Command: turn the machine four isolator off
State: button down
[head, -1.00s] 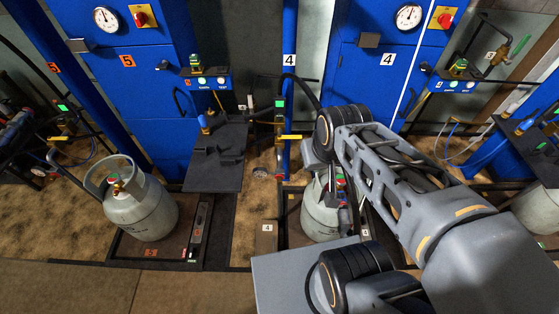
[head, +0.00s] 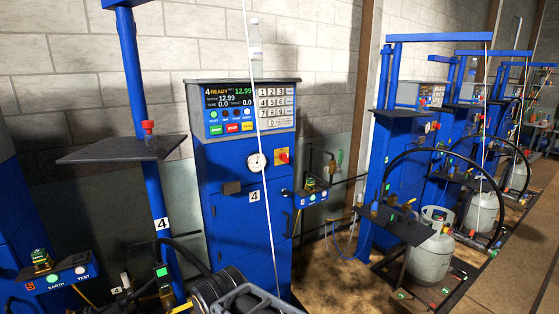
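The machine four cabinet (head: 228,230) is blue and stands left of centre in the head view, with a "4" label on its front. Its isolator (head: 283,155) is a small red knob on a yellow plate, at the upper right of the cabinet front, right of a round white gauge (head: 257,162). The knob's exact position is too small to read. The display (head: 232,96) above is lit and shows "4 READY". Part of my arm shows at the bottom edge, below the cabinet. My gripper is out of the picture.
A blue post (head: 155,195) with a black shelf (head: 122,149) stands left of the cabinet. A thin pale line runs down in front of the cabinet. A small box with a green button (head: 311,190) sits at its right. More blue machines and grey cylinders (head: 432,250) stand right.

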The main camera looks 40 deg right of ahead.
aim_at(285, 157)
jog(key=k, duration=1.65)
jog(key=z, duration=1.05)
jog(key=i, duration=1.65)
jog(key=u, duration=0.15)
